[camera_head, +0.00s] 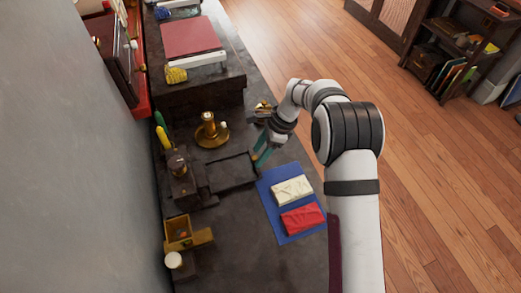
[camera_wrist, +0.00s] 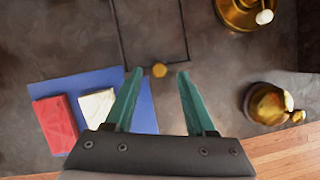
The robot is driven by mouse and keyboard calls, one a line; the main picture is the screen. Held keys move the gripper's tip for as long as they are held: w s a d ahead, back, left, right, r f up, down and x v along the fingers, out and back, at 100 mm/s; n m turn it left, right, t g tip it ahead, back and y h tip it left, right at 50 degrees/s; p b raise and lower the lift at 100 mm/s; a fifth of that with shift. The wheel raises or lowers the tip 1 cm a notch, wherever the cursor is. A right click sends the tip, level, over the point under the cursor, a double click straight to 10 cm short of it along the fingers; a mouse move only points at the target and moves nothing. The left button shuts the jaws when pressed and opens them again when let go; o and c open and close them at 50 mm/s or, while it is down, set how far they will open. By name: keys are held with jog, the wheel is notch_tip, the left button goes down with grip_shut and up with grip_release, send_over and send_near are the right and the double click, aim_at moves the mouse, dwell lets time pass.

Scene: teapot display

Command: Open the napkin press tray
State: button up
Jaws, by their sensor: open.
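The napkin press (camera_head: 180,180) is a dark block with a brass top, near the wall in the head view. Its dark, shallow tray (camera_head: 232,172) lies on the right side of the press. In the wrist view the tray shows as a thin dark rectangular rim (camera_wrist: 151,63) with a round brass knob (camera_wrist: 159,70) at its near edge. My gripper (camera_wrist: 159,73) is open, its teal fingertips on either side of the knob in the picture; contact cannot be told. In the head view my gripper (camera_head: 262,152) is at the tray's right end.
A blue mat (camera_head: 283,230) with a white napkin (camera_head: 292,190) and a red napkin (camera_head: 302,218) lies right of the tray. A brass candlestick (camera_head: 210,132) stands behind it. Another brass item (camera_wrist: 268,103) is right of my fingers. A small box (camera_head: 178,232) is at front left.

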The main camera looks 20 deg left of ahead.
jog(key=v, duration=1.6)
jog(key=shift+f, duration=0.1)
jog(key=s+d+r+n, duration=0.2)
jog(key=s+d+r, duration=0.4)
jog(key=d, duration=0.3)
jog(key=s+d+f+n, duration=0.1)
jog(key=s+d, duration=0.3)
jog(key=s, duration=0.4)
jog(key=s+d+f+n+t+h, duration=0.1)
jog(key=s+d, duration=0.3)
jog(key=s, duration=0.4)
jog(key=s+d+f+n+t+h, duration=0.1)
jog(key=s+d+n, duration=0.1)
jog(key=s+d, duration=0.3)
jog(key=s, duration=0.2)
jog(key=shift+s+f, duration=0.4)
